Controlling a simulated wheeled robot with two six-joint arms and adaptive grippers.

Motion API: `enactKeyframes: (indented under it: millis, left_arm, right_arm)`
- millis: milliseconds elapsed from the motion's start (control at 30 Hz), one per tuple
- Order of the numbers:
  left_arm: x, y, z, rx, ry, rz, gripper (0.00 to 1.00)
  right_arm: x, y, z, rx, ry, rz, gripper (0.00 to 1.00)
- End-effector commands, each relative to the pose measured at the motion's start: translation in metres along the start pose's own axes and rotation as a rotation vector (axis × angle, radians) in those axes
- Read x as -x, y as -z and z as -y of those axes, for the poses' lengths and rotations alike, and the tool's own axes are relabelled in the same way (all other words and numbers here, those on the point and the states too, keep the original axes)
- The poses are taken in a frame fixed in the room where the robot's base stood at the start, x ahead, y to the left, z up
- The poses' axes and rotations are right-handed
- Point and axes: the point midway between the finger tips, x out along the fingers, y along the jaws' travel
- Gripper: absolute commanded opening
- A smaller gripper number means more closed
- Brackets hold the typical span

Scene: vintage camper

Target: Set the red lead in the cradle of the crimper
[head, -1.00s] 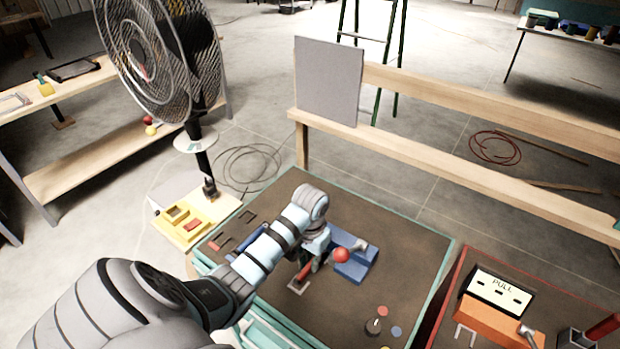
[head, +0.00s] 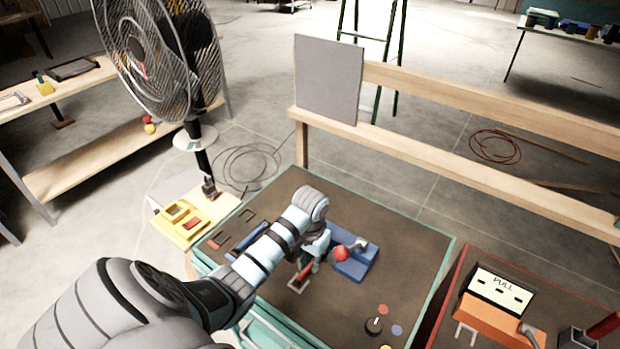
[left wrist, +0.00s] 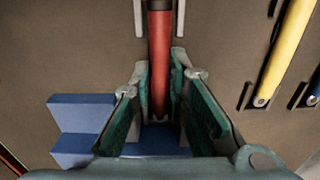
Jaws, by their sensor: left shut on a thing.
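The red lead (left wrist: 159,60) runs lengthwise between the fingers of my left gripper (left wrist: 159,112), which is shut on its near end. The lead's far part lies between two pale strips of a marked slot. In the head view, the red lead (head: 305,271) shows below the gripper (head: 314,258), over the pale slot (head: 297,287) on the worktable. The blue crimper (head: 355,264), with a red ball knob (head: 340,253) on its lever, stands just right of the gripper. Blue crimper blocks (left wrist: 75,130) also show in the left wrist view. The arm and fingers hide the cradle.
A yellow lead (left wrist: 285,50) lies right of my gripper in the left wrist view, with a blue one (left wrist: 314,88) beside it. An orange test stand (head: 500,318) is on the neighbouring table. The back right tabletop is clear.

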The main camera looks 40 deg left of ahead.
Motion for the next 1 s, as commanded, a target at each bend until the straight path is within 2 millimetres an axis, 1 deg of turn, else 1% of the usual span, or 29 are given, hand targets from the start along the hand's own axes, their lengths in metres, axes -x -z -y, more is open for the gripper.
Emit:
enactKeyframes:
  millis: [367, 400, 467, 500, 1000]
  left_arm:
    - [-0.0026, -0.0001, 0.0000, 0.000, 0.000, 0.000, 0.00]
    - [-0.0026, -0.0002, 0.0000, 0.000, 0.000, 0.001, 0.22]
    - [-0.0026, -0.0002, 0.0000, 0.000, 0.000, 0.001, 0.31]
    - [-0.0025, -0.0001, 0.0000, 0.000, 0.000, 0.001, 0.38]
    - [-0.0007, -0.0001, 0.0000, 0.000, 0.000, 0.000, 0.39]
  right_arm:
    - [-0.0009, 0.0000, 0.0002, 0.000, 0.000, 0.000, 0.40]
    - [-0.0009, 0.0000, 0.0002, 0.000, 0.000, 0.000, 0.40]
    - [-0.0009, 0.0000, 0.0002, 0.000, 0.000, 0.000, 0.40]
    - [-0.0009, 0.0000, 0.0002, 0.000, 0.000, 0.000, 0.40]
    - [-0.0001, 0.0001, -0.0014, 0.000, -0.002, 0.000, 0.40]
